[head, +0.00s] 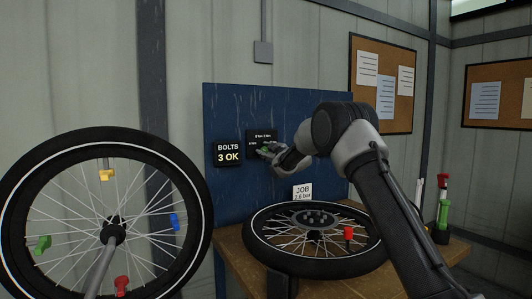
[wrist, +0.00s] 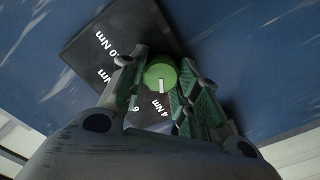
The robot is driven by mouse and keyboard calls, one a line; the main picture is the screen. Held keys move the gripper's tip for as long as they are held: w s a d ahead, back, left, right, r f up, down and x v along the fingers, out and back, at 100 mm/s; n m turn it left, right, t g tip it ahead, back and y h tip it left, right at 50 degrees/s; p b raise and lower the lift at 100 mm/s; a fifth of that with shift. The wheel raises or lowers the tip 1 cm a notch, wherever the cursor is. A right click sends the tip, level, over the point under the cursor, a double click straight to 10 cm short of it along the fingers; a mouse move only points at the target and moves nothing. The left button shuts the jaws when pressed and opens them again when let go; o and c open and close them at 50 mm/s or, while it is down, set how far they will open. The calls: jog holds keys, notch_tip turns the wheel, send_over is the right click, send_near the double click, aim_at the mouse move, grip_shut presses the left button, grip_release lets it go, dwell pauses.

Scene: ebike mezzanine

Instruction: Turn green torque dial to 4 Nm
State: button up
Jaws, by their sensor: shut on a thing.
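The green torque dial (wrist: 160,74) sits on a black panel (wrist: 85,52) with white printed values. In the wrist view my gripper (wrist: 160,82) has one finger on each side of the dial and is shut on it. The dial's white mark points down in the picture, toward the "4 Nm" label. A "6" shows just left of that label, and a "10 Nm" label is at the upper left. Other lettering is partly hidden by the left finger. In the head view the panel (head: 256,134) is on the blue board, and my gripper (head: 266,150) covers most of the dial.
A "BOLTS 3 OK" display (head: 228,153) is left of the panel on the blue board (head: 225,105). Below, a wheel (head: 255,250) and a "JOB" card (head: 302,192) are on the wooden bench (head: 345,288). A large spoked wheel (head: 190,245) stands at the left front.

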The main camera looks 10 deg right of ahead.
jog(key=shift+f, duration=0.1)
jog(key=o, duration=1)
jog(key=v, duration=1.2)
